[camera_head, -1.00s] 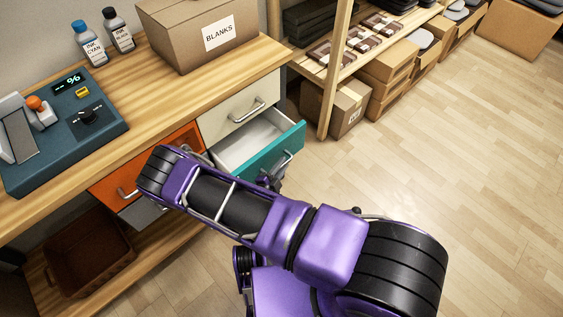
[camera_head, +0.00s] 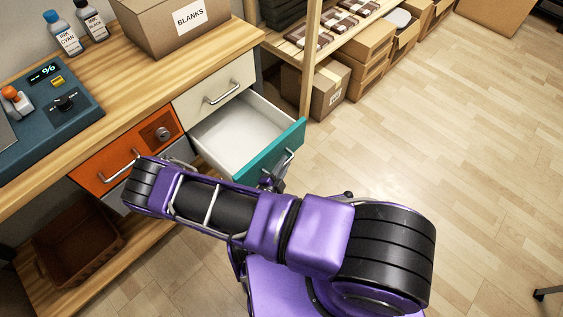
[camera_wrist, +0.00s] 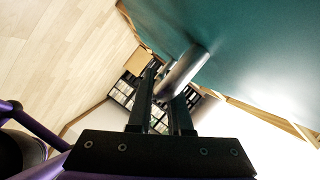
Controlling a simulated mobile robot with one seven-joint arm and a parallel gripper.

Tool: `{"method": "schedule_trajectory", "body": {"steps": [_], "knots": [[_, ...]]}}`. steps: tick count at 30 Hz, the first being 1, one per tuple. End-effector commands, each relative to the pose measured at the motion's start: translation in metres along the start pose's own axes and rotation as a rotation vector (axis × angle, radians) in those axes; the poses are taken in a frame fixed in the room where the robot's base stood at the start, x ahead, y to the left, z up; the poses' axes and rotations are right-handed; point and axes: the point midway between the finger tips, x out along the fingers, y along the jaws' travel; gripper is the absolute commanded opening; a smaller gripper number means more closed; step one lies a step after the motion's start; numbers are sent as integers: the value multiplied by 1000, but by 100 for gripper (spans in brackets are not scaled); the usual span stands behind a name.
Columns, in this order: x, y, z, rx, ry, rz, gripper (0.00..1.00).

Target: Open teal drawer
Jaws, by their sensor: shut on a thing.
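The teal drawer (camera_head: 275,150) is pulled well out of the bench, and its white inside looks empty. Its metal handle (camera_wrist: 183,70) shows between the fingers of my gripper (camera_wrist: 165,88) in the wrist view. My gripper is shut on that handle, close in front of the teal face. In the head view my gripper (camera_head: 271,181) is a small dark shape at the drawer front, partly hidden by my purple arm.
A white drawer (camera_head: 215,92) above and an orange drawer (camera_head: 125,148) to the left are closed. A wooden shelf post (camera_head: 310,65) and a cardboard box (camera_head: 325,90) stand to the right of the drawer. The wooden floor (camera_head: 430,130) at right is clear.

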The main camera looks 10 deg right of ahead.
Motion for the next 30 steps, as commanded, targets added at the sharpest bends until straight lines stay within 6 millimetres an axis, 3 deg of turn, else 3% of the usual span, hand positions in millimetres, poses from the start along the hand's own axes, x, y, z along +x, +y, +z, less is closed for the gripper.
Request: {"method": "schedule_trajectory", "body": {"steps": [10, 11, 16, 25, 30], "knots": [[-1, 1, 1, 1, -3, 2, 0], [-1, 1, 1, 1, -3, 2, 19], [-1, 1, 1, 0, -2, 1, 47], [-2, 0, 0, 0, -1, 0, 47], [-19, -1, 0, 0, -3, -1, 47]]}}
